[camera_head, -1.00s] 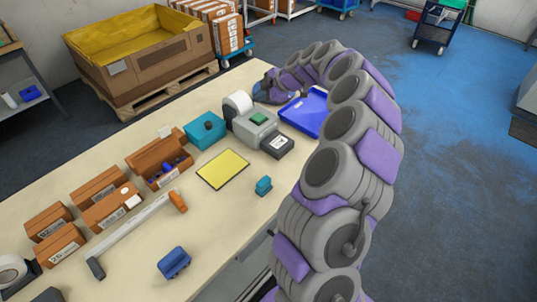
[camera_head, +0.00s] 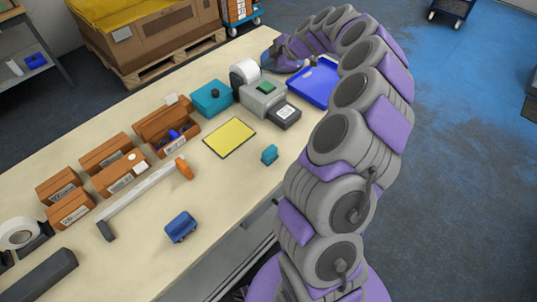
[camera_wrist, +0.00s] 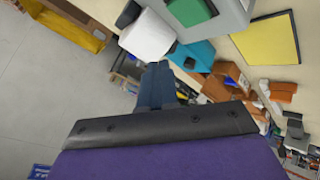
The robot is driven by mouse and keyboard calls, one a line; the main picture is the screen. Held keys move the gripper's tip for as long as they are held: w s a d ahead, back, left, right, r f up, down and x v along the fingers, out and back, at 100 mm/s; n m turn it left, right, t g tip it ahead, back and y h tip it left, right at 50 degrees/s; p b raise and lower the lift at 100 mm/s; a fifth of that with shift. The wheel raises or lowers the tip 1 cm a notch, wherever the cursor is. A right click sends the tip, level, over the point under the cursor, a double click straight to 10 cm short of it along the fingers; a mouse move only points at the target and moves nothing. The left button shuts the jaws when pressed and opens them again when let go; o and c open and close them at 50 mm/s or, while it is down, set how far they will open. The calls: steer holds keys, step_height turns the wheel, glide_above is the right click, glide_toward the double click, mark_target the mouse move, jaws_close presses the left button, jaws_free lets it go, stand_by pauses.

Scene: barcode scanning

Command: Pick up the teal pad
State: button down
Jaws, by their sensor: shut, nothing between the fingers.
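Two teal things are on the table, and I cannot tell for sure which is the pad. A small teal block (camera_head: 270,154) lies right of the yellow sheet, near the table's front edge. A larger teal box (camera_head: 212,97) with a black knob stands left of the label printer; it also shows in the wrist view (camera_wrist: 197,54). My gripper (camera_head: 283,62) is at the far end of the table, beyond the printer and apart from both teal things. In the wrist view its fingers (camera_wrist: 157,85) are together and empty. The small teal block is not visible there.
The grey printer (camera_head: 263,98) with its white roll (camera_head: 244,72) stands near my gripper, beside a blue tray (camera_head: 317,82). A yellow sheet (camera_head: 230,138), a scraper-like bar (camera_head: 140,199), a blue block (camera_head: 181,227) and several brown boxes (camera_head: 121,172) are also on the table.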

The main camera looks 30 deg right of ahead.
mark_target(269, 150)
steer(key=c, duration=1.8)
jaws_free()
